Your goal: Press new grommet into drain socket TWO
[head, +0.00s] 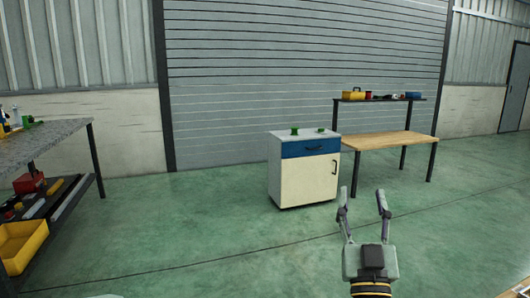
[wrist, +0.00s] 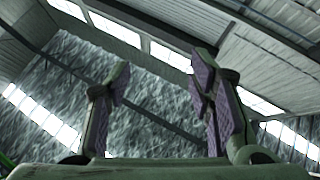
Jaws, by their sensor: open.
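My gripper (head: 364,203) is open and empty in the head view, raised over the green floor at the lower right. It also shows in the wrist view (wrist: 160,85), where its two fingers stand apart against the roof and wall. Two small green pieces stand on top of the white cabinet: a larger one (head: 295,131) and a smaller one (head: 321,130). They are too small to tell whether either is a grommet. I cannot make out a drain socket or the trailer chassis in either view.
The white cabinet (head: 306,178) has a blue drawer. A wooden workbench (head: 390,141) with a shelf of small items stands to its right. A grey table (head: 45,143) is at the left, with a yellow bin (head: 22,243) below. The floor (head: 190,225) between is clear.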

